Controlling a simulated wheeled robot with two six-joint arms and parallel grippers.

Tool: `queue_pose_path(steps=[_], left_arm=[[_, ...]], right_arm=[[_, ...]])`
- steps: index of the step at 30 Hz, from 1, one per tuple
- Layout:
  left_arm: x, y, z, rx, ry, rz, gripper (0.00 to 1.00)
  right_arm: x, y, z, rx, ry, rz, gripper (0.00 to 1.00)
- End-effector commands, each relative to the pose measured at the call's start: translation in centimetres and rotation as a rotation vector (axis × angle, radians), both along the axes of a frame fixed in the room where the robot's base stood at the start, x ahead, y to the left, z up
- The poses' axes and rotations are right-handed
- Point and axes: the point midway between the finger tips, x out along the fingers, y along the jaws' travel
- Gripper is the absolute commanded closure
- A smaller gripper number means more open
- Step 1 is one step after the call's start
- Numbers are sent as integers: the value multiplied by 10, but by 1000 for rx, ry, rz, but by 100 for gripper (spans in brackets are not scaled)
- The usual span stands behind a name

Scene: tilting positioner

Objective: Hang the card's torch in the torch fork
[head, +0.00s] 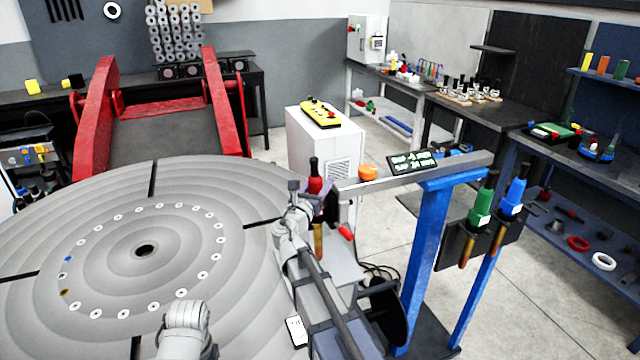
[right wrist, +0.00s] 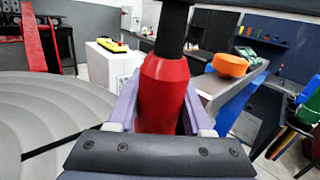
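My right gripper (head: 322,200) is shut on a red torch (head: 315,185) with a black top and a brass lower end, held upright left of the blue stand. In the right wrist view, the red torch (right wrist: 164,95) stands between the two purple fingers. A green torch (head: 480,208) and a blue torch (head: 514,195) hang in a dark holder (head: 455,245) at the stand's right. I cannot tell which part is the torch fork.
The big round grey positioner table (head: 190,240) fills the left. An orange knob (head: 368,172) sits on the grey beam near its left end. A white cabinet (head: 325,140) with a yellow pendant (head: 320,113) stands behind. Benches line the right; open floor lies between.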

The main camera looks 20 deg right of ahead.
Motion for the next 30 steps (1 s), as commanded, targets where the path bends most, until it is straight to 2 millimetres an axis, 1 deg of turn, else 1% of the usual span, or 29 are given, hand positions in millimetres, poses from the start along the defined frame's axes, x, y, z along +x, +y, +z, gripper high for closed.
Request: queue_pose_path(steps=[1, 6, 7, 21, 25, 30], left_arm=[[0, 0, -4, 0, 0, 0, 50], [0, 0, -4, 0, 0, 0, 50], [0, 0, -4, 0, 0, 0, 50], [0, 0, -4, 0, 0, 0, 50], [0, 0, -5, 0, 0, 0, 50], [0, 0, -6, 0, 0, 0, 50]], right_arm=[[-10, 0, -17, 96, -13, -8, 36], [-10, 0, -17, 96, -13, -9, 17], [-10, 0, -17, 96, -13, -9, 16], [-13, 0, -18, 97, -13, -10, 16], [-25, 12, -16, 81, -11, -7, 16], [-44, 35, -12, 48, -8, 2, 16]])
